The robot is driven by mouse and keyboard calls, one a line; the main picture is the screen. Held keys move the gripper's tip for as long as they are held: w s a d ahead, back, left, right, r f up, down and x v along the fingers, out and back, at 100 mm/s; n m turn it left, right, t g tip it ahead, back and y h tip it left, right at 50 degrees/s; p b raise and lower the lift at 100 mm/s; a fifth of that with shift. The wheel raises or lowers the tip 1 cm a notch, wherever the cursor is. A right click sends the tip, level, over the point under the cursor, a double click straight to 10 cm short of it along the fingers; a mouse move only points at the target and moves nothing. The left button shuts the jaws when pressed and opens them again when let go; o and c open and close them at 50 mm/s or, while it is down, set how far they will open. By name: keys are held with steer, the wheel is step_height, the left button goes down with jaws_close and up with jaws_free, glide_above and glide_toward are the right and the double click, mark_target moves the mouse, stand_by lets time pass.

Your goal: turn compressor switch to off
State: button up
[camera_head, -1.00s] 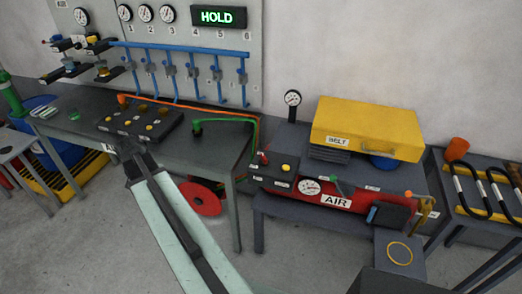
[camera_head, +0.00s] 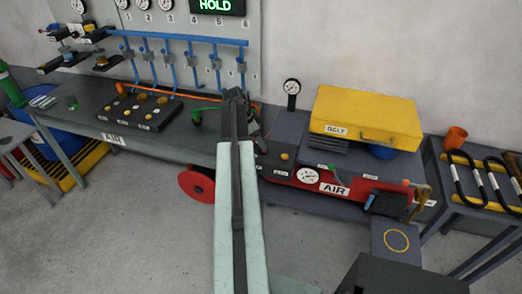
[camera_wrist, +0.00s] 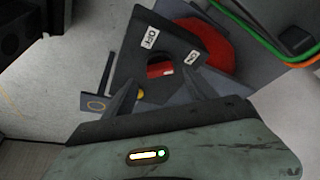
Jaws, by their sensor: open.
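The red compressor tank (camera_head: 362,194) lies on a low bench at right, with an "AIR" label and a round gauge. In the wrist view, a dark panel (camera_wrist: 183,40) carries a label like "OFF" (camera_wrist: 150,38) and another like "ON" (camera_wrist: 193,57). A red piece (camera_wrist: 160,70) shows below and between them. My gripper (camera_head: 234,97) is left of the compressor. In the wrist view its fingers (camera_wrist: 161,82) are apart and empty, over the panel. Contact cannot be told.
A yellow "BELT" case (camera_head: 370,115) sits above the compressor. A gauge on a post (camera_head: 291,88) stands behind. The left bench (camera_head: 190,140) holds a black knob block (camera_head: 140,110) and hoses. A red reel (camera_head: 197,186) is below it. Bare floor (camera_head: 140,230) lies in front.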

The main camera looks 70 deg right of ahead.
steer(key=b+x, duration=0.2)
steer(key=x, duration=0.2)
